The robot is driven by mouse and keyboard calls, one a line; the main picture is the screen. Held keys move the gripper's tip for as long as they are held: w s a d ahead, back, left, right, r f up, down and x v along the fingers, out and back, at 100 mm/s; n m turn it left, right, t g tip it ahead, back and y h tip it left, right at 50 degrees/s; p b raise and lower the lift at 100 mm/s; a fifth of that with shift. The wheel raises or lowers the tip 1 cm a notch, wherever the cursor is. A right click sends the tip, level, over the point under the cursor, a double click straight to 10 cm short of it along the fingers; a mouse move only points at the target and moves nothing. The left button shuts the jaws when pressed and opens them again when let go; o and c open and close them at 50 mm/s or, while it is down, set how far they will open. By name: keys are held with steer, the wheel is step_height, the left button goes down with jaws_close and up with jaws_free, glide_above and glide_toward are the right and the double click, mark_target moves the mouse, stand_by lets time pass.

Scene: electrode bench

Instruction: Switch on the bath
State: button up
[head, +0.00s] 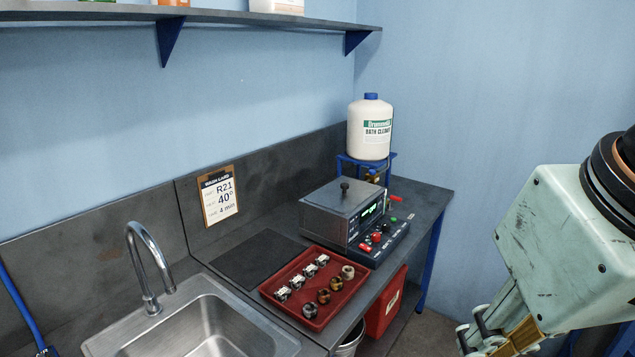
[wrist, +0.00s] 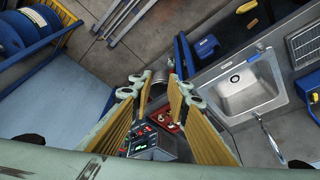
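The bath (head: 325,217) is a steel box on the bench with a black-knobbed lid (head: 352,194) closed on top. Its front has a lit green display (head: 372,210). A dark control panel (head: 390,243) in front carries red controls and a green button (head: 393,219); which one is the power switch is too small to tell. My gripper (head: 505,345) is at the lower right of the head view, well away from the bath and partly cut off. In the wrist view my gripper (wrist: 155,92) is open and empty, with the bath (wrist: 158,148) far off between its fingers, partly hidden.
A red tray (head: 268,291) with several small metal parts lies left of the bath, beside the sink (head: 190,325). A white bath cleaner jug (head: 369,145) stands behind on a blue stand. A wash card (head: 219,197) is on the backsplash. Space between gripper and bench looks clear.

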steer(key=o, duration=0.3)
steer(key=shift+w+r, duration=0.35)
steer(key=shift+w, duration=0.2)
steer(key=w+r+n+g+p, duration=0.1)
steer(key=w+r+p, duration=0.15)
steer(key=w, duration=0.65)
steer(key=w+r+n+p, duration=0.1)
steer(key=w+r+n, duration=0.15)
steer(key=w, duration=0.55)
steer(key=n+g+p, duration=0.3)
steer(key=n+p, duration=0.4)
steer(key=p, duration=0.4)
glide_above(367, 248)
step_height(367, 248, down, 24)
steer(key=shift+w+m, duration=0.1)
steer(key=shift+m, duration=0.15)
steer(key=shift+f, duration=0.1)
steer(key=shift+f+p, duration=0.65)
steer(key=shift+f, duration=6.15)
